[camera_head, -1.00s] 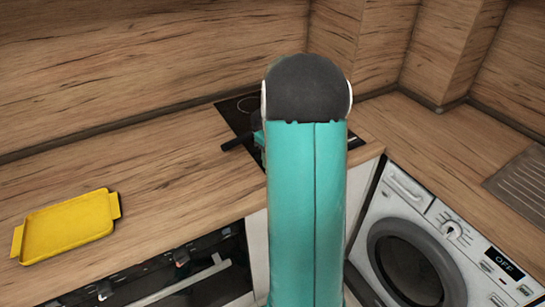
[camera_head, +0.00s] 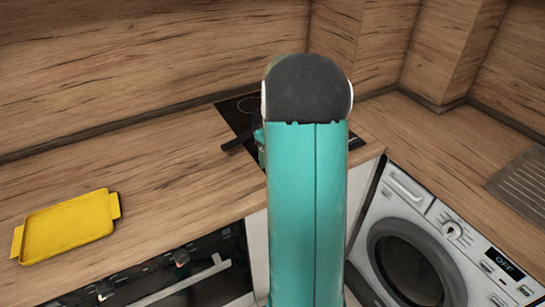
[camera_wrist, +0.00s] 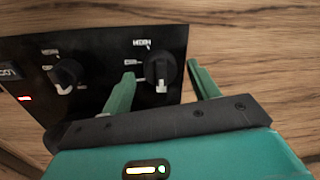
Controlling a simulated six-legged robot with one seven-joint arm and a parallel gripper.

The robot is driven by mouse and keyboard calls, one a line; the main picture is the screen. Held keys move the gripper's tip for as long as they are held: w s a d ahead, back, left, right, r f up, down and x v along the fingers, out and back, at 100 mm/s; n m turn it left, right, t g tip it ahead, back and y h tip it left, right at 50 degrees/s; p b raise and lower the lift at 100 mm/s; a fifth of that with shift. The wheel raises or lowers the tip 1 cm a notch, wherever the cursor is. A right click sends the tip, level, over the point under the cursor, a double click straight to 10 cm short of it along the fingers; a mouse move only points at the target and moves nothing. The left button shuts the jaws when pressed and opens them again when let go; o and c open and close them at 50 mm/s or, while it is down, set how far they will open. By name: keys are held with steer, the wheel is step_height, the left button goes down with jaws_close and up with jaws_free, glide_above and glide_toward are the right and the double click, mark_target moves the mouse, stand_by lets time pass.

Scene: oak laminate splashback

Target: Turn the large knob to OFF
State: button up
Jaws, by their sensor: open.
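In the wrist view a black control panel (camera_wrist: 100,50) holds two dark round knobs. The right knob (camera_wrist: 158,70) looks the larger; its white mark points down, and a small white label reading roughly "MEDIUM" is above it. The left knob (camera_wrist: 67,74) has its own white marks. My gripper (camera_wrist: 162,80) is open, with one green finger to the left of the right knob and the other to its right. I cannot tell whether either finger touches it. In the head view my arm hides the gripper and the knobs.
In the head view a yellow tray (camera_head: 68,228) lies on the wooden counter (camera_head: 150,170) at left. A black cooktop (camera_head: 232,112) is partly behind my arm. A white washing machine (camera_head: 425,245) with an "OFF" display stands at right. A wooden wall backs the counter.

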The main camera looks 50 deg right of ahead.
step_height(320, 180, up, 13)
steer(key=shift+d, duration=0.35)
stand_by(0.4)
steer(key=s+a+r+t+h, duration=0.1)
steer(key=a+r, duration=0.2)
steer(key=a, duration=0.7)
steer(key=s+a+r+t, duration=0.1)
steer(key=a+r, duration=0.2)
steer(key=a, duration=0.8)
steer(key=s+a+f+n+t, duration=0.1)
steer(key=s+a+f+t, duration=0.2)
steer(key=s+a, duration=0.8)
steer(key=a, duration=0.4)
steer(key=shift+s+a+t, duration=0.2)
steer(key=shift+t, duration=0.1)
